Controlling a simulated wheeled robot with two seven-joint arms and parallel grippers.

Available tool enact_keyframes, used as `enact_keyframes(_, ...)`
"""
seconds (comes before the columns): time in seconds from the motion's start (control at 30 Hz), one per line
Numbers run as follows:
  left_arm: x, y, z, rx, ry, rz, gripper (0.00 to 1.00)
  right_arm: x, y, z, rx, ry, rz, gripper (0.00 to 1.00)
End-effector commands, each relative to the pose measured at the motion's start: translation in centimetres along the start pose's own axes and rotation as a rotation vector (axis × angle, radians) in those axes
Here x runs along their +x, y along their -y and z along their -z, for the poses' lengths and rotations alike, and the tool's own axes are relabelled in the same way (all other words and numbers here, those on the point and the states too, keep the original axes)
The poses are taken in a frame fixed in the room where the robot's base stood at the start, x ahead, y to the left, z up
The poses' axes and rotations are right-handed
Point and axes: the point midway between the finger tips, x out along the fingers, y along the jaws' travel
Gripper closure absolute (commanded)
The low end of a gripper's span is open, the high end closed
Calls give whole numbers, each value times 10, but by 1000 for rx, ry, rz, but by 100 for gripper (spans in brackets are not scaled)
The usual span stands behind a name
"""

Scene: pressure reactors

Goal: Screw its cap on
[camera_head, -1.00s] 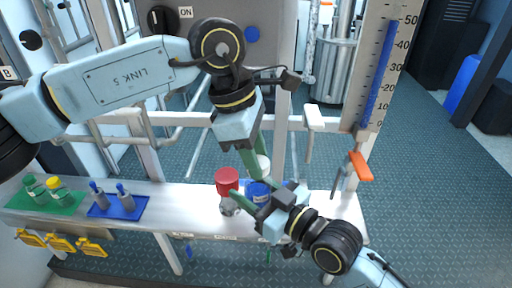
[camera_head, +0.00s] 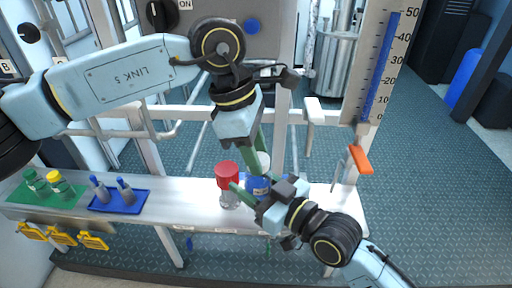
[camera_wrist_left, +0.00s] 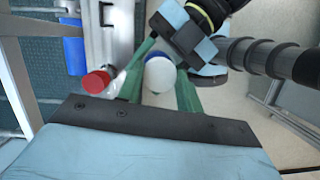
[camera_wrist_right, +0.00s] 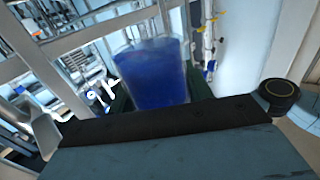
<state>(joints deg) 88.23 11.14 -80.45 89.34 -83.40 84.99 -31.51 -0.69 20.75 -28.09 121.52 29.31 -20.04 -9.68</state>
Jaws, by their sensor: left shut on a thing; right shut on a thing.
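A white cap (camera_head: 263,161) is between the fingers of my left gripper (camera_head: 257,152), which points down. It also shows as a round white top in the left wrist view (camera_wrist_left: 160,75), with blue just beyond it. A clear jar of blue liquid (camera_head: 258,186) is in my right gripper (camera_head: 258,194), below the cap. The jar fills the middle of the right wrist view (camera_wrist_right: 155,75), between the green fingers. The cap is over or close above the jar's mouth; the rim is hidden, so I cannot tell whether they touch.
A clear vessel with a red cap (camera_head: 227,173) stands on the bench close left of the jar. Green bottles stand on a green tray (camera_head: 72,204) and grey-blue bottles on a blue tray (camera_head: 140,201) farther left. The bench (camera_head: 180,208) between is clear. An orange handle (camera_head: 360,159) is at right.

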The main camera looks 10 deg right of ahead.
Motion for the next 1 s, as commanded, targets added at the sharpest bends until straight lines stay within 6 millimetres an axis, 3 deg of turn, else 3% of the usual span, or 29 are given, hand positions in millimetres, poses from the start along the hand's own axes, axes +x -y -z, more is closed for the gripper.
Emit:
enact_keyframes(0.13, 3, 0, 1, 0, 0, 0, 85, 0, 0, 1, 0, -2, 0, 91)
enact_keyframes(0.17, 3, 0, 1, 0, 0, 0, 85, 0, 0, 1, 0, -2, 0, 100)
enact_keyframes(0.37, 3, -1, 0, 119, -3, 35, 85, 0, 0, 1, 0, -2, 0, 100)
enact_keyframes(1.0, 4, -5, -3, 1227, -2, 367, 85, 0, 0, 0, -1, -1, 0, 100)
